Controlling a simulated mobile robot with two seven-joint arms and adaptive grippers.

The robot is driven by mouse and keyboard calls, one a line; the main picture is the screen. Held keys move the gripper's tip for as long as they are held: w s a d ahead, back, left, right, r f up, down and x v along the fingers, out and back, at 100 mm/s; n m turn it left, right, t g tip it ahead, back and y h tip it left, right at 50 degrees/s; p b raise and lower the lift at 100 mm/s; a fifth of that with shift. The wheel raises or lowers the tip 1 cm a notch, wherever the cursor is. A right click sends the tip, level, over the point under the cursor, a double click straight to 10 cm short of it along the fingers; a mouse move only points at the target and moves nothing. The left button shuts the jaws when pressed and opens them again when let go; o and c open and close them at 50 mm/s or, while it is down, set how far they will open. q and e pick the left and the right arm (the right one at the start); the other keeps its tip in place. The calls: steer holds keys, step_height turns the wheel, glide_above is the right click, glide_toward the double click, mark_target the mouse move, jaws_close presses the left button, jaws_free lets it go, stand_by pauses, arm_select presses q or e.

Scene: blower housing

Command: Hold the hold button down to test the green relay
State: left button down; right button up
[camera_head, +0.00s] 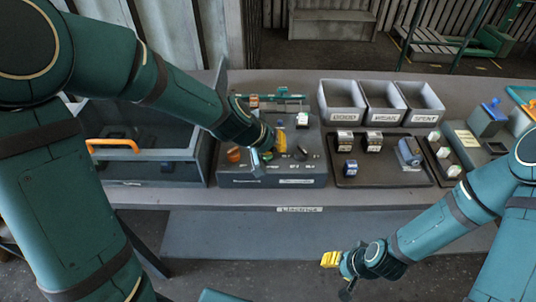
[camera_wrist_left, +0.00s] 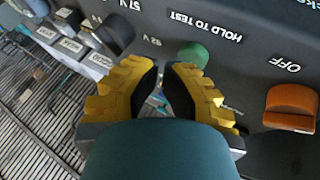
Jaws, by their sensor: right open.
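The test box (camera_head: 270,180) stands mid-bench in the head view, with my left gripper (camera_head: 278,142) above its front panel. In the left wrist view the green button (camera_wrist_left: 193,53) sits beside the HOLD TO TEST lettering. An orange switch (camera_wrist_left: 292,103) is beside the OFF lettering. A pale relay-like block (camera_head: 302,120) sits on the box; I cannot tell which relay is green. My right gripper (camera_head: 331,259) is open and empty, in front of the bench.
GOOD, WORN-like and SPENT-labelled bins (camera_head: 382,103) stand behind a dark tray (camera_head: 390,180) with several blocks. An open grey case (camera_head: 150,170) with an orange handle (camera_head: 113,143) is left of the box. The bench's front strip (camera_head: 390,196) is clear.

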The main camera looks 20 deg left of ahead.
mark_target(273, 157)
arm_select(q)
steer(key=shift+f+b, duration=0.3)
stand_by(2.3)
steer(key=shift+r+p, duration=0.85)
steer(key=shift+r, duration=0.05)
step_height(273, 157, up, 5)
steer(key=p, duration=0.4)
steer(key=shift+p, duration=0.4)
steer(key=shift+s+f, duration=0.1)
